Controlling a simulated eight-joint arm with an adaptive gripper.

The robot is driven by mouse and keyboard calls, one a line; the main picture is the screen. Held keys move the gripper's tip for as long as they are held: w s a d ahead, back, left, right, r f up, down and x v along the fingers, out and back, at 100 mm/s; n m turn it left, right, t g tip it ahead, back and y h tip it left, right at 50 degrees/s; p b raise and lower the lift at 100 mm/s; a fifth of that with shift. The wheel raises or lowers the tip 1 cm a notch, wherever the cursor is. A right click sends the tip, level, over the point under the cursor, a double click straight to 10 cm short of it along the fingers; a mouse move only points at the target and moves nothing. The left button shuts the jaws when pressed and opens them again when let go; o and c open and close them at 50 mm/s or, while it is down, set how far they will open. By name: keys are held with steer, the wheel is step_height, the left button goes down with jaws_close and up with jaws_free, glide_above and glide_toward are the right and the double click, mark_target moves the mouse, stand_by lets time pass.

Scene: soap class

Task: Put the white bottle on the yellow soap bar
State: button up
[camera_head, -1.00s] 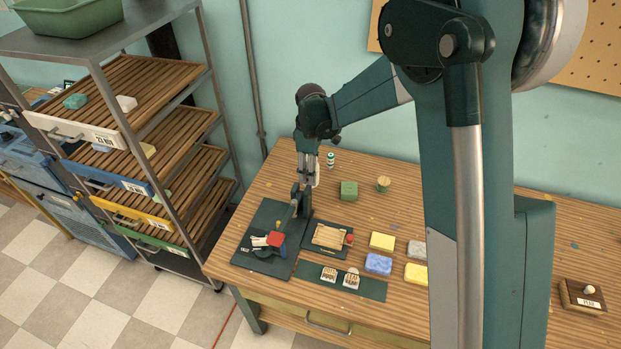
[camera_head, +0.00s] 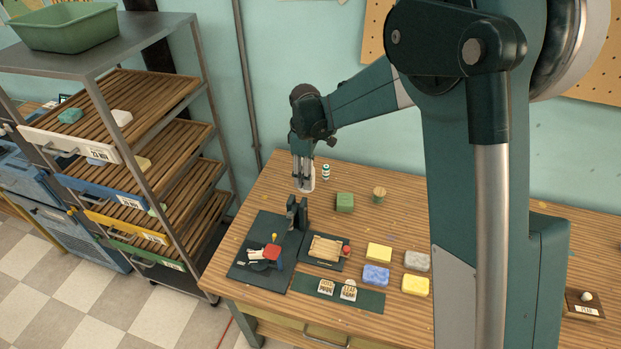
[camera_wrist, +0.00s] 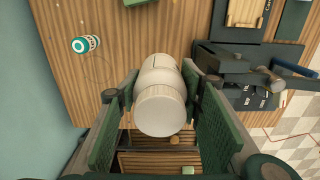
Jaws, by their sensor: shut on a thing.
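The white bottle (camera_wrist: 160,95) is between the two green-padded fingers of my gripper (camera_wrist: 161,118) in the wrist view, with its rounded end toward the camera. My gripper is shut on it. In the head view my gripper (camera_head: 303,183) points down over the back left of the table, and part of the white bottle (camera_head: 310,180) shows beside the fingers. I cannot tell whether the bottle touches the table. One yellow soap bar (camera_head: 379,252) lies right of the small wooden tray. Another yellow soap bar (camera_head: 415,286) lies nearer the front edge. Both are apart from my gripper.
A teal-and-white bottle (camera_head: 326,172) stands close to my gripper. A green block (camera_head: 345,202), a blue bar (camera_head: 376,275) and a grey bar (camera_head: 417,261) lie on the table. A dark press (camera_head: 297,213) stands front left. A shelf rack (camera_head: 205,130) is left of the table.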

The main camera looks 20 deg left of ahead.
steer(key=shift+d, duration=0.15)
steer(key=s+d+r, duration=0.2)
steer(key=d, duration=1)
steer(key=m+b, duration=0.2)
steer(key=b, duration=0.1)
glide_above(416, 283)
steer(key=shift+s+d+r, duration=0.1)
steer(key=shift+r, duration=0.3)
steer(key=shift+f, duration=0.1)
steer(key=shift+f+b, duration=0.35)
steer(key=shift+f, duration=2.45)
steer(key=shift+f, duration=0.1)
steer(key=shift+f+b, duration=0.4)
steer(key=shift+f, duration=1.6)
